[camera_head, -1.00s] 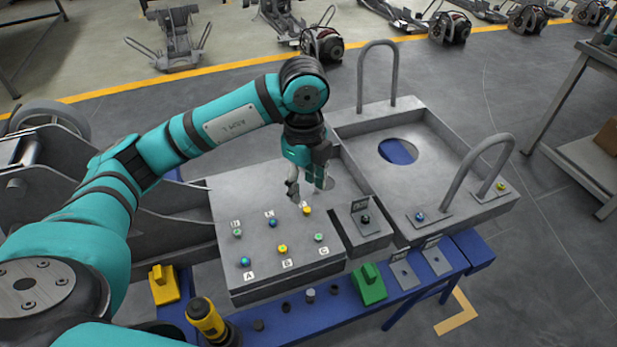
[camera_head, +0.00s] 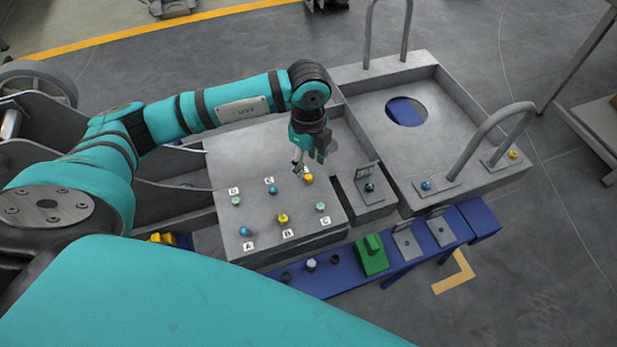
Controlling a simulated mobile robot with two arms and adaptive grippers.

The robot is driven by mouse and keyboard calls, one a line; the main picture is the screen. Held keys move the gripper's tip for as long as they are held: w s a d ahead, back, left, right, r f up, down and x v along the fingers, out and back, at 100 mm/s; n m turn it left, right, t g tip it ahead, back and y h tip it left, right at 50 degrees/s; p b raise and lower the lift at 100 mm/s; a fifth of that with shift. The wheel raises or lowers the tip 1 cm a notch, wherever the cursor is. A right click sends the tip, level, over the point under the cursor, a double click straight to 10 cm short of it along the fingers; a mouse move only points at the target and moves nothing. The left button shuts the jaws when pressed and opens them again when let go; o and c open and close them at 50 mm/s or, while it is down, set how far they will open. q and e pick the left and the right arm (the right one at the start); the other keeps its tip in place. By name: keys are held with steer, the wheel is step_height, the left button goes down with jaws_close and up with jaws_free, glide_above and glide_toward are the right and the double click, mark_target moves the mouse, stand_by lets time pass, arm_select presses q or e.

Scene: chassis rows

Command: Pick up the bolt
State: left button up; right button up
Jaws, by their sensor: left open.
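Several small coloured bolts stand on the grey block, with letter tags beside them: a blue bolt at A (camera_head: 246,231), a yellow bolt at B (camera_head: 283,218), a green bolt at C (camera_head: 320,206), a green bolt at D (camera_head: 236,201), a blue bolt (camera_head: 273,190) and a yellow bolt (camera_head: 308,177) at the back. My left gripper (camera_head: 308,163) is open, pointing down, with its fingertips just above and behind the back yellow bolt. I cannot tell whether they touch it. The tag of that bolt is hidden. My right gripper is not in view.
A grey tray (camera_head: 455,110) with tall handles lies to the right, with a small bracket (camera_head: 369,198) between it and the block. A blue rail (camera_head: 335,277) in front bears a green block (camera_head: 371,257) and a grey peg (camera_head: 311,264). A teal arm link of mine covers the bottom.

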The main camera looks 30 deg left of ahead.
mark_target(310, 177)
arm_select(q)
steer(key=shift+w+d+f+p, duration=0.1)
steer(key=shift+f+p, duration=0.1)
steer(key=shift+f, duration=1.25)
steer(key=shift+d+f+p, duration=0.1)
steer(key=shift+f+p, duration=0.05)
steer(key=shift+f, duration=1.3)
jaws_close()
